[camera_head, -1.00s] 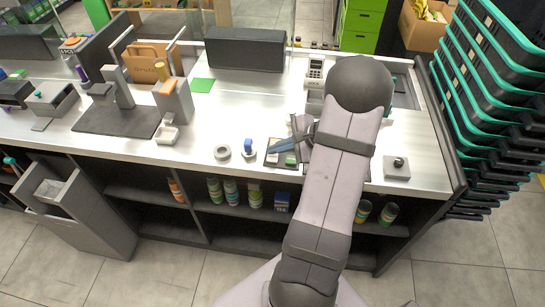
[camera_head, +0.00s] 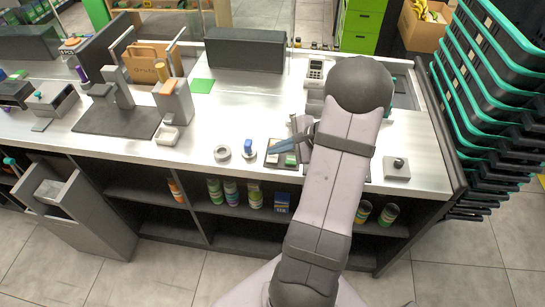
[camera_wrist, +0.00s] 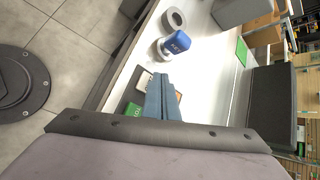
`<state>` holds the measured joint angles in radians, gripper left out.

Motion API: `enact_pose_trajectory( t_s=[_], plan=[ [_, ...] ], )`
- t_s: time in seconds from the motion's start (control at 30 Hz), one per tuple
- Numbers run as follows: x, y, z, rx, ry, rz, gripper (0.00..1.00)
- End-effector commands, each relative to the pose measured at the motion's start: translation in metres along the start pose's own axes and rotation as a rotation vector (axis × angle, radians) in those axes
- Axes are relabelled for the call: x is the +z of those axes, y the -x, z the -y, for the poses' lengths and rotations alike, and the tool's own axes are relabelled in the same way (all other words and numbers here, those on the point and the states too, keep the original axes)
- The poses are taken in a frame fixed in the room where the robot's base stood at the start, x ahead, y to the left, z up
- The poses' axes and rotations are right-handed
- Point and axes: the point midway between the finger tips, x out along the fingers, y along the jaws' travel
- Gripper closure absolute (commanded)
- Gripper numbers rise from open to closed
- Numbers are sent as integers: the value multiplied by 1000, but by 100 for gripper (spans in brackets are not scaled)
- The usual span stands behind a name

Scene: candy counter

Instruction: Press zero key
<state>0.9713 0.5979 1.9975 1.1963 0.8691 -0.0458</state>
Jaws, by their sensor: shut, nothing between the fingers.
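A keypad device (camera_head: 316,68) with a small screen stands at the back of the counter, right of the long dark box. Its keys are too small to read, so I cannot pick out a zero key. My gripper (camera_head: 271,150) is over the front of the counter, well in front of the device and left of my arm. Its blue fingers are shut and empty, pointing left, above a small dark tray (camera_head: 268,163). In the wrist view the fingers (camera_wrist: 160,76) are together, and the keypad device is not seen. My arm hides part of the counter.
A blue-topped item (camera_head: 248,146) and a grey ring (camera_head: 222,153) stand left of the tray. A grey block with a black knob (camera_head: 397,168) is at the front right. Stacked baskets (camera_head: 485,95) stand beyond the right edge. The counter's middle is clear.

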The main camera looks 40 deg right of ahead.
Motion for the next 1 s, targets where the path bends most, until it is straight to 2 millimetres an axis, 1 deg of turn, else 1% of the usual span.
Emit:
enact_pose_trajectory(
  t_s=[0.63,1.0],
  plan=[
    [0,0,0,0,0,0,100],
    [-5,-6,-4,0,0,0,100]
  ],
)
